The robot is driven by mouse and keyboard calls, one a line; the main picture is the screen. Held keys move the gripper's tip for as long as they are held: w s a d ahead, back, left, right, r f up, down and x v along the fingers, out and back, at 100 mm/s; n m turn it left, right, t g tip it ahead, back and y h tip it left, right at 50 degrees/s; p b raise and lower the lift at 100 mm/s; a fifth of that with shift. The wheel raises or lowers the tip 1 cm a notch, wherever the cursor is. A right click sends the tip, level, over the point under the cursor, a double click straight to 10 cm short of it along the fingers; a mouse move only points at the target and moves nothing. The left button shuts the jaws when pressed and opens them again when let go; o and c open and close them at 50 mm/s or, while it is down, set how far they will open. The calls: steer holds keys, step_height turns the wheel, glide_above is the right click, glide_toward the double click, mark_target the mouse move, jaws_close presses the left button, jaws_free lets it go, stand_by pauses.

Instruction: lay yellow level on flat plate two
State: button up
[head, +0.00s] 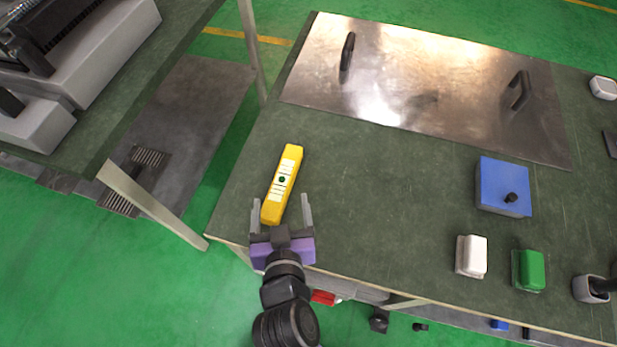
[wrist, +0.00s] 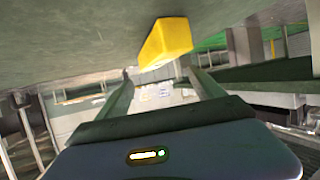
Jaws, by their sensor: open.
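The yellow level (head: 282,184) lies on the green table near its left front corner, slightly slanted. It also shows in the wrist view (wrist: 166,40), its near end ahead of the fingers. My gripper (head: 281,211) is open at the near end of the level, with one finger to each side in the head view. I cannot tell whether the fingers touch it. A large shiny metal plate (head: 400,85) with two dark handles lies at the back of the table. No label that marks it as plate two can be read.
A blue box (head: 503,187) with a black knob stands at the right. A white block (head: 471,256), a green block (head: 529,270) and a grey cup-like holder (head: 590,289) stand along the right front. The middle of the table (head: 380,200) is clear.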

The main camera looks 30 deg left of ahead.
mark_target(281, 182)
steer(key=shift+b+x, duration=0.5)
steer(key=shift+x, duration=3.4)
steer(key=shift+d+f, duration=0.2)
steer(key=shift+f, duration=0.05)
jaws_close()
